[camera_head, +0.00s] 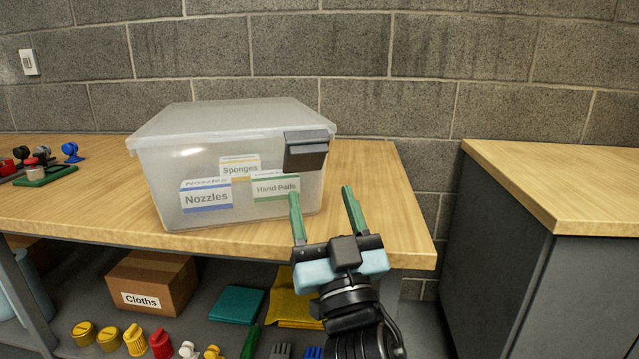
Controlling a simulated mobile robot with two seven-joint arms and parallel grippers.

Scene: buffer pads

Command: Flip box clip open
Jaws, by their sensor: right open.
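A clear plastic box (165,165) with a whitish translucent lid (230,118) stands on the wooden table. A dark grey clip (306,150) sits at the upper right of its front, lying against the lid rim and wall. Small cartons labelled Nozzles, Sponges and Hand Pads show through the wall. My right gripper (324,212) has two green fingers, spread apart and empty. It points up and away, below and slightly right of the clip, with the left fingertip near the box's lower right front. Whether it touches is unclear. My left gripper is out of view.
The table (90,215) is bare right of the box. Small coloured parts (45,168) lie at its left. A Cloths carton (155,283), teal and yellow cloths and several small items are on the shelf below. Another wood-topped counter (560,185) stands right, across a gap.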

